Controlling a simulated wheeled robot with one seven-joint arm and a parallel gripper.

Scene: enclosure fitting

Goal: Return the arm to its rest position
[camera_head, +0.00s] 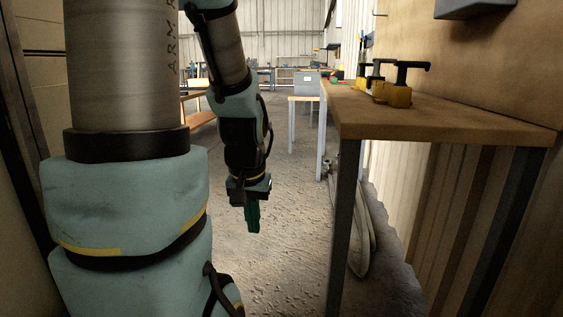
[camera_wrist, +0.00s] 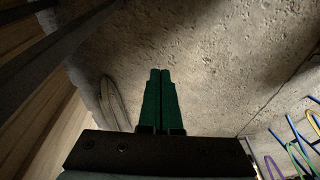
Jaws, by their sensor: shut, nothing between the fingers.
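My arm hangs down in front of the head camera, with its forearm pointing at the floor. My gripper (camera_head: 252,217) is at its lower end, over bare concrete and to the left of the wooden workbench (camera_head: 430,122). In the wrist view the two green fingers of my gripper (camera_wrist: 160,75) lie side by side, shut with nothing between them. The fingers touch nothing that I can see.
Yellow and black clamp-like tools (camera_head: 397,92) stand on the workbench. Grey hoses (camera_head: 362,225) lean by the wall under it. A grey bin (camera_head: 306,84) sits on a farther table. The concrete floor (camera_head: 290,255) around my gripper is clear. Coloured loops (camera_wrist: 300,150) show at the wrist view's lower right.

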